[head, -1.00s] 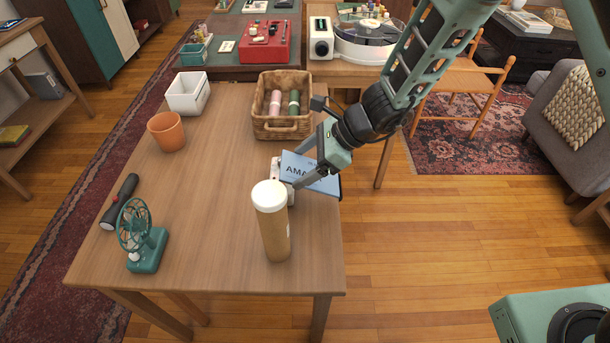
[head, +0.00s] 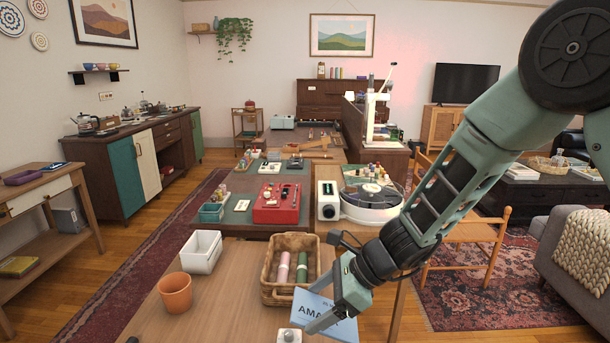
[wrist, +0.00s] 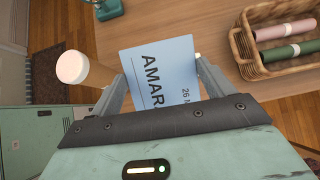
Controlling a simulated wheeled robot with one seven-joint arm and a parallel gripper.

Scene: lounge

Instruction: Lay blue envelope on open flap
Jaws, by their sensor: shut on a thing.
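The blue envelope (head: 325,316) is a flat pale-blue piece with dark lettering beginning "AMAR". My gripper (head: 318,322) is shut on it above the near wooden table, at the bottom of the head view. In the wrist view the envelope (wrist: 165,72) lies between the two fingers of my gripper (wrist: 160,75), its lettered face toward the camera. I cannot pick out an open flap for certain. A brown upright cabinet (head: 330,96) at the far back has a surface in front of it, too distant to read clearly.
A wicker basket (head: 269,292) with two rolls, a white bin (head: 201,251) and a terracotta pot (head: 174,292) stand on the near table. A white-lidded canister (wrist: 72,66) is left in the wrist view. A red box (head: 277,203) and turntable (head: 370,200) stand beyond.

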